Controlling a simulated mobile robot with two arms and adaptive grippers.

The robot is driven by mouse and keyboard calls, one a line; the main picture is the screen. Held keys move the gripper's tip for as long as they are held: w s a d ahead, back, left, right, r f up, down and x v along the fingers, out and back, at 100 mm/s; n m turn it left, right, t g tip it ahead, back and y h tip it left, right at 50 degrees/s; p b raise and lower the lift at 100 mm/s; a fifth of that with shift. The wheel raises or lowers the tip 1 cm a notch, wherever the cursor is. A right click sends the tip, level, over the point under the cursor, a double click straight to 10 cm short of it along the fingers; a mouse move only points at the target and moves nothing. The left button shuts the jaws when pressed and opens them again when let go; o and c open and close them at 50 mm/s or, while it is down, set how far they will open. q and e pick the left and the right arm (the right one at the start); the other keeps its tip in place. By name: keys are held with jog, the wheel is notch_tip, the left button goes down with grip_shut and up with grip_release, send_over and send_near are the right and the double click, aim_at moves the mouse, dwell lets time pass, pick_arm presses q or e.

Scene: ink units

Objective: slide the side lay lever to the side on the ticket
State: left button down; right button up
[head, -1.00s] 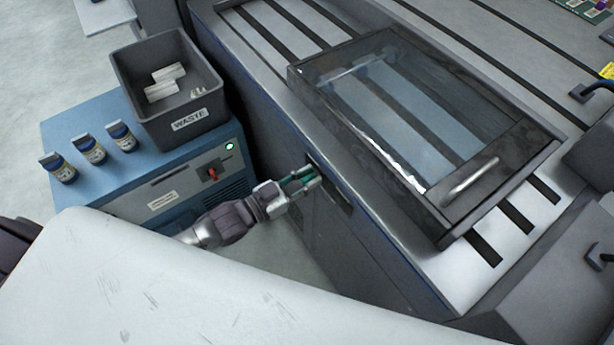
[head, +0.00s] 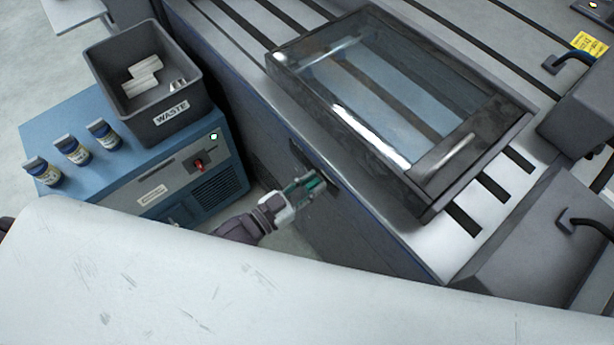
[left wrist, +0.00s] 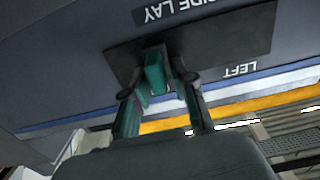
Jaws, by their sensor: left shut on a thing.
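My left gripper (head: 312,186) is at the dark recessed slot (head: 297,156) in the side of the grey machine. It shows close up in the left wrist view (left wrist: 160,80), with its teal-padded fingers drawn together at a dark plate (left wrist: 225,45). It is shut on the side lay lever, which the fingers largely hide. A "SIDE LAY" label (left wrist: 200,6) lies above the plate, and the word "LEFT" (left wrist: 240,70) shows at its lower right. A yellow tag (head: 588,43) lies at the upper right; I cannot read it. My right gripper is not in view.
A blue cabinet (head: 60,115) stands left of the machine, bearing a grey WASTE bin (head: 188,118) and several small bottles (head: 72,150). A glass-lidded frame (head: 470,165) with a handle lies on the machine top. A narrow floor gap separates cabinet and machine.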

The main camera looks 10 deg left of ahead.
pick_arm(q)
jog(key=shift+s+d, duration=0.15)
jog(key=shift+d, duration=0.05)
jog(key=c, duration=1.2)
grip_release()
jog(key=shift+o, duration=0.2)
jog(key=shift+s, duration=0.1)
jog(key=v, duration=1.1)
jog(key=shift+s+a, duration=0.3)
